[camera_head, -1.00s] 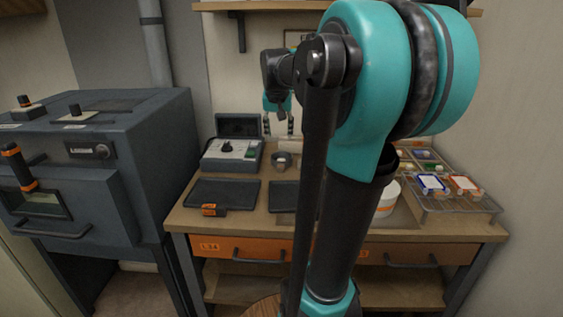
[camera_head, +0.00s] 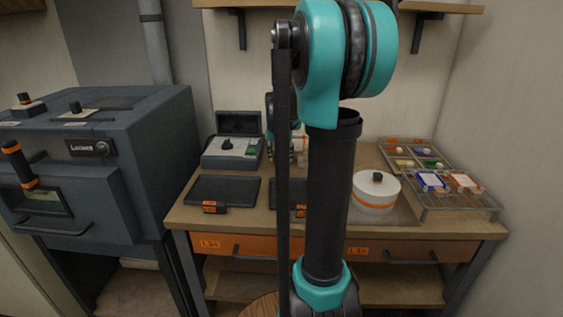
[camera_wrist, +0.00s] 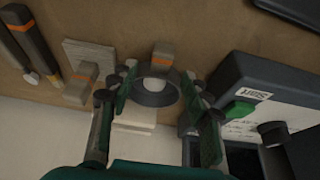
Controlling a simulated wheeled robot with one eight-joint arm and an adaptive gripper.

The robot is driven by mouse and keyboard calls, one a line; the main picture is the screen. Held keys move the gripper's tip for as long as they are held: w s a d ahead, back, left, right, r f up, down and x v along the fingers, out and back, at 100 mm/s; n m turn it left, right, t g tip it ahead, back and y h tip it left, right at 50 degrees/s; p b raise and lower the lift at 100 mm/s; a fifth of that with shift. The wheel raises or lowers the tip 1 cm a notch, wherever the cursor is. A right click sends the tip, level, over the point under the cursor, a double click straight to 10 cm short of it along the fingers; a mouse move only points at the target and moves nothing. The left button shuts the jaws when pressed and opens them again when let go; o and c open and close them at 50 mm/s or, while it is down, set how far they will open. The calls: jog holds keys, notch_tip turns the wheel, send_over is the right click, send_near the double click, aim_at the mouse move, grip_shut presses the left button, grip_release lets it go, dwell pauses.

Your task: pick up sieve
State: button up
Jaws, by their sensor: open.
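The sieve appears to be the small dark grey ring (camera_wrist: 157,99) in the middle of the wrist view, with a grey handle-like block with an orange band at its top edge. Its centre shows pale. My gripper (camera_wrist: 160,80) is open, with one finger on each side of the ring. I cannot tell whether the fingers touch it. In the head view my arm hides the ring and most of the gripper.
A control box (camera_head: 232,148) with a green button stands close to the gripper's right in the wrist view. Dark banded tools (camera_wrist: 35,45) and a grey block (camera_wrist: 85,75) lie left. A white pot (camera_head: 376,192) and wire rack (camera_head: 455,203) stand right on the bench.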

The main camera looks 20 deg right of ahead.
jog(key=shift+x, duration=1.4)
jog(key=shift+c, duration=0.3)
grip_shut()
